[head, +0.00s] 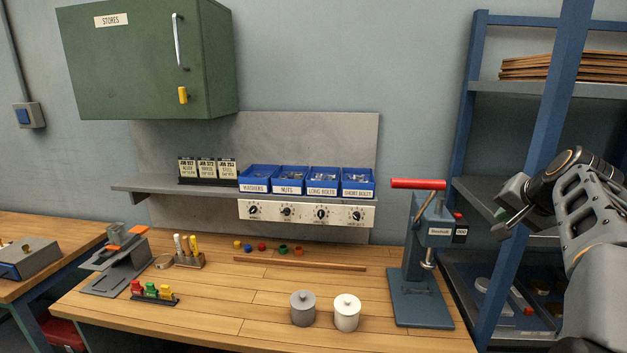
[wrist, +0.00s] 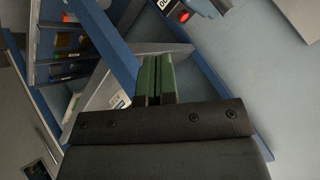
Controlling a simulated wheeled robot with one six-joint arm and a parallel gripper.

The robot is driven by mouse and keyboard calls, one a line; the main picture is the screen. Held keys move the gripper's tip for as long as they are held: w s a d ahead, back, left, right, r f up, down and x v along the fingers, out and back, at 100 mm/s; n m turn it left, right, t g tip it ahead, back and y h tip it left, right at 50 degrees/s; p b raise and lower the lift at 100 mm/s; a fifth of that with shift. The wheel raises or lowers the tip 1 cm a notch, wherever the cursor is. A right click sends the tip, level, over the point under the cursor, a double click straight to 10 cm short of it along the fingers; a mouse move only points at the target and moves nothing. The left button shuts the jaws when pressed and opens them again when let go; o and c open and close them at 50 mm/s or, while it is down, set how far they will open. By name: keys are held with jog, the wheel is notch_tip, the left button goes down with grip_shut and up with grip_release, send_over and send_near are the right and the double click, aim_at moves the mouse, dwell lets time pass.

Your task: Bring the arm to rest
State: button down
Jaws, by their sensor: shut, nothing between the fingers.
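My gripper (head: 509,222) is at the right of the head view, raised in front of the blue shelving rack and to the right of the press. Its tip points down and to the left. In the wrist view my gripper (wrist: 154,80) shows as two green fingers side by side, shut with nothing between them. My arm comes in from the right edge of the head view. Nothing is touching the fingers in either view.
The blue rack (head: 473,70) stands close behind my arm. A press (head: 415,297) with a red handle stands at the bench's right end. Two lidded pots (head: 346,314) stand left of it. Blue bins (head: 290,180) sit on the wall shelf. The bench's front middle (head: 235,310) is clear.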

notch_tip(320, 180, down, 5)
jog(key=g, duration=0.1)
jog(key=s+a+f+n+g, duration=0.2)
jog(key=s+a+f+n, duration=0.2)
jog(key=s+a+f, duration=0.4)
jog(key=s+a+f+n+g, duration=0.1)
jog(key=s+a+f+n, duration=0.4)
jog(key=a, duration=1)
jog(key=s+f, duration=0.3)
jog(key=s, duration=0.1)
jog(key=shift+a+f+g, duration=0.15)
jog(key=shift+f+g, duration=0.15)
jog(key=shift+g, duration=0.1)
